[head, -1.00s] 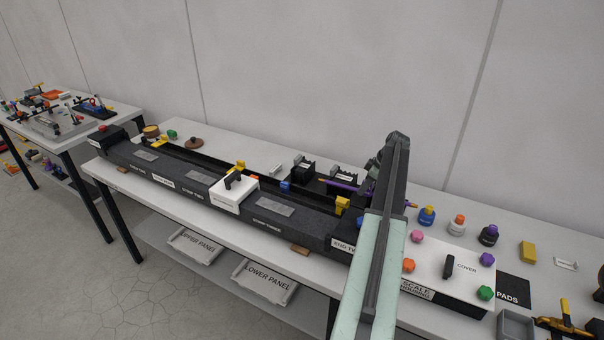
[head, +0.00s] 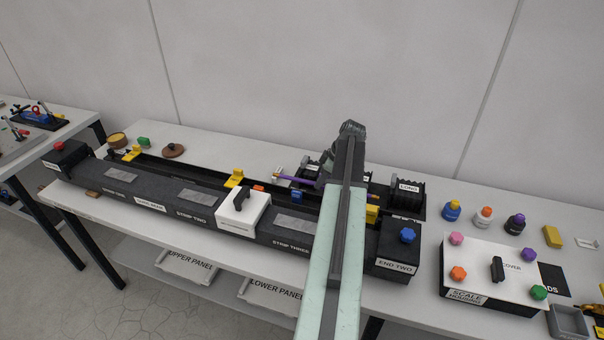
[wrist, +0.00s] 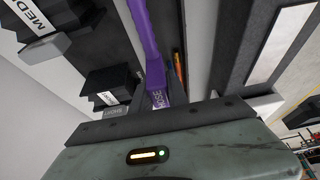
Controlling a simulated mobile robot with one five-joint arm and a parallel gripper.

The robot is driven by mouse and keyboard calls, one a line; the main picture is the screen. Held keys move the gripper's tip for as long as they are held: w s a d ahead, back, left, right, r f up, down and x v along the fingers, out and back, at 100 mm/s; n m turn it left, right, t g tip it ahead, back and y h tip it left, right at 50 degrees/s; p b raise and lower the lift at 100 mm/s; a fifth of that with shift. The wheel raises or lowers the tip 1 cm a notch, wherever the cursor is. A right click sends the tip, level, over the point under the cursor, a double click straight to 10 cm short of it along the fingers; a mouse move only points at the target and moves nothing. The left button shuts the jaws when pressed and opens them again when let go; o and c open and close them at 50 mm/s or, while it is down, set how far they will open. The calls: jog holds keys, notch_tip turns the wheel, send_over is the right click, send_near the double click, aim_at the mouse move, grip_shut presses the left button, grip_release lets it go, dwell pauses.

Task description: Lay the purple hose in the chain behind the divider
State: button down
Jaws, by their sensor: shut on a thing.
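The purple hose (head: 300,181) shows left of my arm in the head view, above the rear side of the granite bed. In the head view my arm hides the gripper and part of the hose. A dark channel (head: 205,177) runs along the back of the bed. I cannot clearly make out the chain or the divider. An orange strip (wrist: 180,72) lies in a dark gap beside the hose.
Black bellows blocks stand behind the bed, one marked LONG (head: 408,193) and one marked MEDIUM (wrist: 35,20). A white carriage (head: 243,210) sits across the bed. Yellow brackets (head: 236,178) stand along the channel. The cover box (head: 490,267) with coloured knobs is at the right.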

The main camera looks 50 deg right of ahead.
jog(key=shift+w+a, duration=0.15)
jog(key=shift+w, duration=0.2)
